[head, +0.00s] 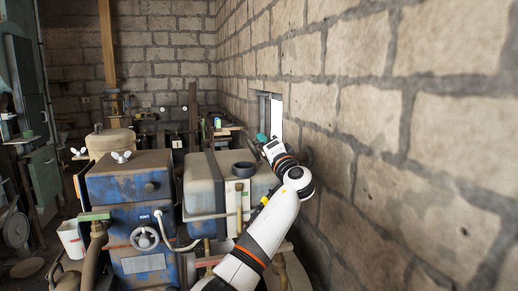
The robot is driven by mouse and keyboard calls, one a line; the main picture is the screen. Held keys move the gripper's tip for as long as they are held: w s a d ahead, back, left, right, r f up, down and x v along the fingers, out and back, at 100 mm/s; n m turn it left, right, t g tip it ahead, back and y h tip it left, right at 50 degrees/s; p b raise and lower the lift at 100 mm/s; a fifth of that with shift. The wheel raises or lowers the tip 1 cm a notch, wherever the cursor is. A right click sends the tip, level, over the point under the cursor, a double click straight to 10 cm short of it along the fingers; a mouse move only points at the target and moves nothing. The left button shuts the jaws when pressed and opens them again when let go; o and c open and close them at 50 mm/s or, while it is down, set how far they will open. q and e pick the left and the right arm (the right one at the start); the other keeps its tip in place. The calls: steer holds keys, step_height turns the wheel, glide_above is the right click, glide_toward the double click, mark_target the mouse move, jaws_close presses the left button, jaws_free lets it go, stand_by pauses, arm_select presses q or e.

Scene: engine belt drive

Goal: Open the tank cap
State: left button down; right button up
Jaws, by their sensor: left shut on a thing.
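The tank (202,186) is a worn grey-tan box with rounded edges, right of the blue engine. On its top is a dark round filler neck (244,169) that looks uncovered. My left gripper (264,140), on a white arm with orange rings, is above and behind the neck, near the wall. It is shut on a small teal-green piece that looks like the tank cap (261,137), held clear of the tank. The fingers are small and their grip is partly hidden. My right gripper is not in view.
The blue engine block (128,188) with a wing nut and a handwheel (145,238) stands left of the tank. A stone-block wall (400,120) runs close along the right. A cluttered bench (222,130) stands behind. A white bucket (71,238) is at lower left.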

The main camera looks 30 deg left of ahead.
arm_select(q)
steer(key=m, duration=0.1)
steer(key=m+t, duration=0.1)
steer(key=w+d+m, duration=0.1)
steer(key=shift+w+f+m+h, duration=0.1)
steer(key=shift+f+m+h, duration=0.2)
steer(key=shift+m, duration=0.1)
steer(key=shift+w+d+f+m+t+h, duration=0.2)
steer(key=shift+m+t, duration=0.15)
steer(key=shift+m, duration=0.35)
steer(key=shift+w+d+f+m+t+h, duration=0.15)
steer(key=shift+m+t, duration=0.15)
steer(key=shift+m, duration=0.4)
steer(key=shift+w+d+f+m+t+h, duration=0.1)
steer(key=shift+w+d+m+t+h, duration=0.2)
steer(key=shift+m, duration=0.4)
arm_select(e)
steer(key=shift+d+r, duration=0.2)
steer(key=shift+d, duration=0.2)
arm_select(q)
steer(key=shift+a, duration=0.1)
steer(key=c, duration=1.2)
jaws_free()
steer(key=shift+s, duration=0.1)
steer(key=shift+r, duration=0.1)
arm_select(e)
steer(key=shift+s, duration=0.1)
